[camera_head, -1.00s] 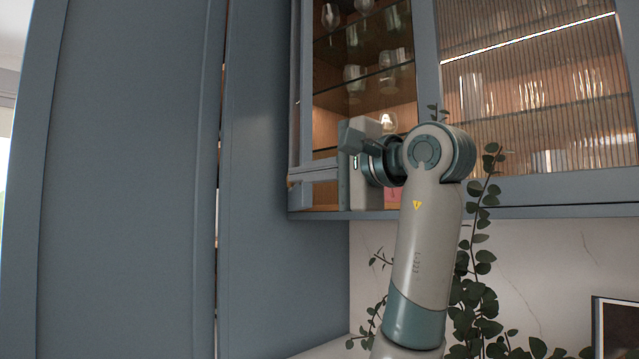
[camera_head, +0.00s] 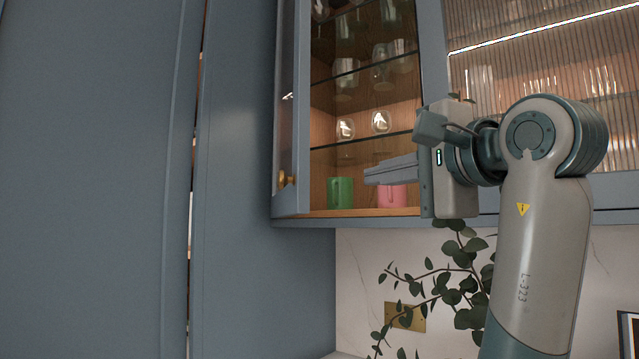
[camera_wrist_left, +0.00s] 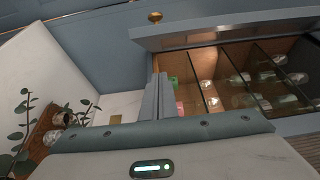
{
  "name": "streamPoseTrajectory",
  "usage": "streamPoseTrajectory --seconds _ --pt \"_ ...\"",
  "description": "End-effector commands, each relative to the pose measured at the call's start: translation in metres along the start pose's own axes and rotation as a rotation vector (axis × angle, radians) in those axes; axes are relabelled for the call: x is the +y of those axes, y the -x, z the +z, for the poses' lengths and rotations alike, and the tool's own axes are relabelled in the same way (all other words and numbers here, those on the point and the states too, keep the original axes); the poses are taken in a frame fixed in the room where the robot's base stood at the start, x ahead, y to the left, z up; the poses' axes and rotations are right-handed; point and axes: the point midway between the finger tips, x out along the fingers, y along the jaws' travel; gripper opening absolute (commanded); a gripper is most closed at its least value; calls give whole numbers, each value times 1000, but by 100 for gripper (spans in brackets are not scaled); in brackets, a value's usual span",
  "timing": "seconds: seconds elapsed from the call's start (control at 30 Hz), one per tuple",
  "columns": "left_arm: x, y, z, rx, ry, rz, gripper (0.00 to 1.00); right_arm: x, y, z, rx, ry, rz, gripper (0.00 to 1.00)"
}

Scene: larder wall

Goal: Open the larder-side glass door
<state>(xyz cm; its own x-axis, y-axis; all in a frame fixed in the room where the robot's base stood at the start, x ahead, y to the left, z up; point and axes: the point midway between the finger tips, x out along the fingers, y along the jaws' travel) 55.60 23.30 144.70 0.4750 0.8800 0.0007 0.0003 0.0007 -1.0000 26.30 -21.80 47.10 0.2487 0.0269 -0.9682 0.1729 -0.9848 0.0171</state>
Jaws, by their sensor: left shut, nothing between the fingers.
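The larder-side glass door (camera_head: 291,120) stands swung wide open at the left of the cabinet, seen nearly edge-on, beside the tall blue larder front. Its round brass knob (camera_head: 284,179) is near its lower edge. In the left wrist view the door (camera_wrist_left: 235,28) and knob (camera_wrist_left: 155,17) show at the top. My left gripper (camera_head: 368,174) is shut and empty in front of the open cabinet, to the right of the knob and apart from it. Its closed fingers (camera_wrist_left: 156,100) point toward the cabinet in the wrist view. My right gripper is not in view.
A green mug (camera_head: 341,193) and a pink mug (camera_head: 393,195) stand on the lowest shelf, the pink one partly hidden by my gripper. Glasses (camera_head: 381,122) stand on the shelves above. A reeded-glass door (camera_head: 540,60) is at the right. A leafy plant (camera_head: 440,285) hangs below.

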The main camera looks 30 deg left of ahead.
Motion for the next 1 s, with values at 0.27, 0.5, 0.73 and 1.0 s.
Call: streamPoseTrajectory --seconds 0.27,0.5,0.73,1.0 --pt "0 -7 0 -1 0 1 0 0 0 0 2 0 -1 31" --pt "0 -34 1 -4 -1 1 0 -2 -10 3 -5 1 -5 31" --pt "-1 -73 1 -5 0 1 0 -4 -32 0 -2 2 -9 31" --pt "-1 -105 16 -3 4 0 0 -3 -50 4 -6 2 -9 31"
